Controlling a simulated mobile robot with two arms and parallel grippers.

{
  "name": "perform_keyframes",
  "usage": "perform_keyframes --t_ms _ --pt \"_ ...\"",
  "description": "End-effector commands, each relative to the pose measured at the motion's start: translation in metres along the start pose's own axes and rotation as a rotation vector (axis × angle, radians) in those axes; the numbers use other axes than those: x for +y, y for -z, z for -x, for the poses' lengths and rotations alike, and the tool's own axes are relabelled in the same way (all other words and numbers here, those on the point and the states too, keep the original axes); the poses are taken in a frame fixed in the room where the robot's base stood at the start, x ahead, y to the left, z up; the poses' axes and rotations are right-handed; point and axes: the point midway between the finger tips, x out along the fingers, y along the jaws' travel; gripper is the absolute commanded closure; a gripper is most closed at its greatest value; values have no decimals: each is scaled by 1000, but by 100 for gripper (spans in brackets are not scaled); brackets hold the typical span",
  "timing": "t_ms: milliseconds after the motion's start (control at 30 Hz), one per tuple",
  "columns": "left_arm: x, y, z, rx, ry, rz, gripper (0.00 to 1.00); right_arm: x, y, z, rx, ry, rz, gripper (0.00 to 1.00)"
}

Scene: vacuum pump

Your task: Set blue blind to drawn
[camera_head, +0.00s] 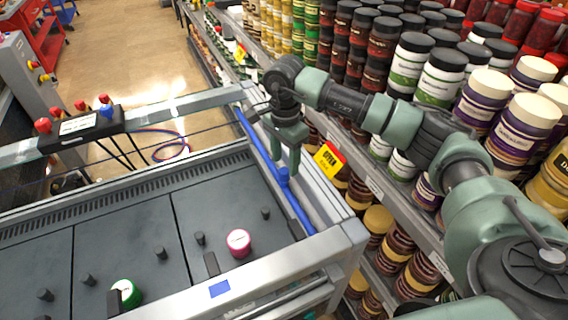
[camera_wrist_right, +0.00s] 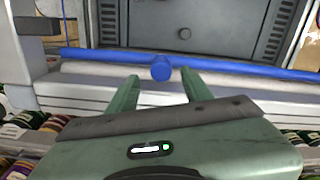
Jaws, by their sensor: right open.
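A long blue bar with a round blue knob, which looks like the blue blind (camera_head: 262,150), runs along the right side of the machine top. In the right wrist view the blue blind (camera_wrist_right: 100,53) crosses the picture, with its knob (camera_wrist_right: 161,68) near the middle. My right gripper (camera_head: 289,163) points down over the bar at the knob. In the right wrist view the right gripper (camera_wrist_right: 161,80) is open, with one green finger on either side of the knob; I cannot tell whether they touch it. My left gripper is out of view.
A yellow-red label (camera_head: 329,160) and shelves crowded with jars (camera_head: 440,75) stand close on the right.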

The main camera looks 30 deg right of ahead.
Motion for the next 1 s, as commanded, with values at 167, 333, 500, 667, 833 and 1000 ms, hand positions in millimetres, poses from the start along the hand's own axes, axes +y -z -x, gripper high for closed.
perform_keyframes --t_ms 167,333,500,667,833,1000 --pt "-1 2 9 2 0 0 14 0 -1 -21 -2 -1 1 50" --pt "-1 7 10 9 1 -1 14 0 -1 -30 -2 2 1 50" --pt "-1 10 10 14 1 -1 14 0 -1 -31 -2 2 1 50" --pt "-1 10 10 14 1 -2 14 0 -1 -31 -2 2 1 83" --pt "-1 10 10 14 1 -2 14 0 -1 -30 -3 2 1 100" --pt "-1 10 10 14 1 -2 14 0 -1 -30 -3 3 1 100"
